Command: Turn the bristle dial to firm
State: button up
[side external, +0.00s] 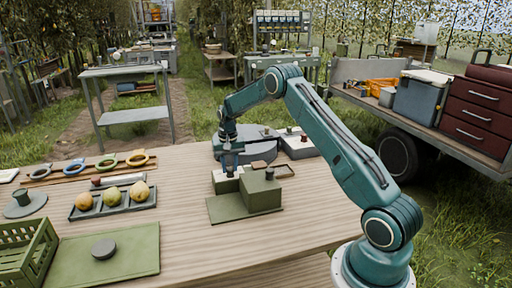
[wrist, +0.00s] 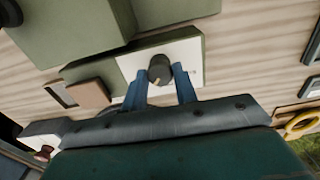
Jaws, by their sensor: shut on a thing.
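The dial (wrist: 159,68) is a dark round knob with a pale pointer mark, on a white plate (wrist: 186,53) on a green block. In the wrist view, my gripper (wrist: 160,77) has one blue finger on each side of the knob and is shut on it. In the side view, my gripper (side external: 230,168) reaches down to the white plate (side external: 224,184) at the left of a green box (side external: 261,193); the knob is hidden there. The small marks on the plate are too blurred to read, so I cannot tell the setting.
A tray of pears (side external: 114,209), a green crate (side external: 27,250) and a green mat (side external: 135,262) with a dark disc are on the table's left. Coloured rings (side external: 107,161) lie behind the tray. Small trays (side external: 282,170) stand close right of my gripper.

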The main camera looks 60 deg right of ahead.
aim_at(230, 168)
jog(key=o, duration=1)
jog(key=shift+c, duration=0.2)
jog(key=shift+r, duration=0.1)
notch_tip(230, 168, up, 14)
dwell(0.3)
